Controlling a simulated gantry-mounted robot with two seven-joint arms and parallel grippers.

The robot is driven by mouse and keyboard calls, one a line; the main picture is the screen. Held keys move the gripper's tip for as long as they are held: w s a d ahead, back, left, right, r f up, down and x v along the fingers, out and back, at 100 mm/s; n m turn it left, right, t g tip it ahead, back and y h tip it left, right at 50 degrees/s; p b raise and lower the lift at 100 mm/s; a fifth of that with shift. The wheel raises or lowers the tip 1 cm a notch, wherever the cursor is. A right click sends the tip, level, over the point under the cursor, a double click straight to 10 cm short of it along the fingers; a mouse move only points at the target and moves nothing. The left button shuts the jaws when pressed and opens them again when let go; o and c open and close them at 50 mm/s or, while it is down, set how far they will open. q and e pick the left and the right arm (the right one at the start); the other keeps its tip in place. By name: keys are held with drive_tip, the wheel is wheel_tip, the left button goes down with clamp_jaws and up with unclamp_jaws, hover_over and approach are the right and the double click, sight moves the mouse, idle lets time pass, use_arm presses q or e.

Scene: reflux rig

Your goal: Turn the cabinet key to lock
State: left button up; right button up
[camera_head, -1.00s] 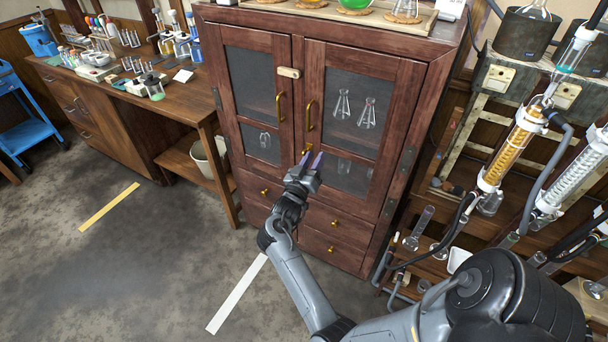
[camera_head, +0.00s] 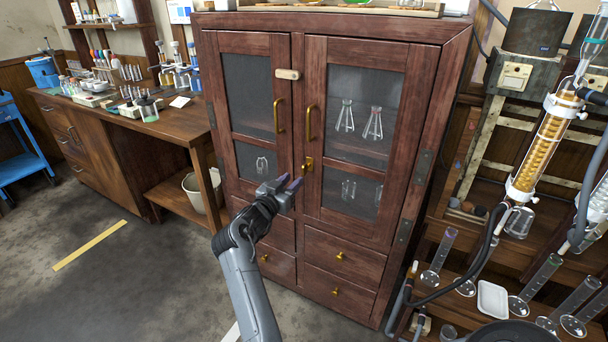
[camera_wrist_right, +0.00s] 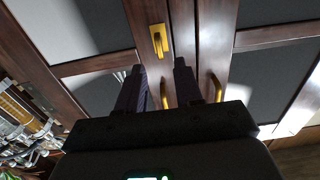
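The wooden cabinet (camera_head: 315,223) has two closed glass doors. A small brass key in its lock plate (camera_head: 307,164) sits on the right door near the centre seam, below the door handles. It also shows in the right wrist view (camera_wrist_right: 159,40), beyond the fingertips. My right gripper (camera_head: 290,183) is in front of the cabinet, just below and left of the key, apart from it in the picture. Its two fingers (camera_wrist_right: 160,68) are spread with nothing between them. Whether the key stands upright or turned is too small to tell. My left gripper is not in view.
Brass door handles (camera_head: 310,123) and a pale latch block (camera_head: 287,74) are above the key. Drawers with brass knobs (camera_head: 340,255) are below. Glassware racks stand close on the right, with a tubed condenser (camera_head: 541,150). A wooden bench (camera_head: 160,130) is on the left.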

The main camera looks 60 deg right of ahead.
sight(303, 171)
drive_tip(key=shift+s+d+b, duration=0.1)
drive_tip(key=shift+d+b, duration=1.3)
drive_tip(key=shift+d, duration=2.75)
clamp_jaws()
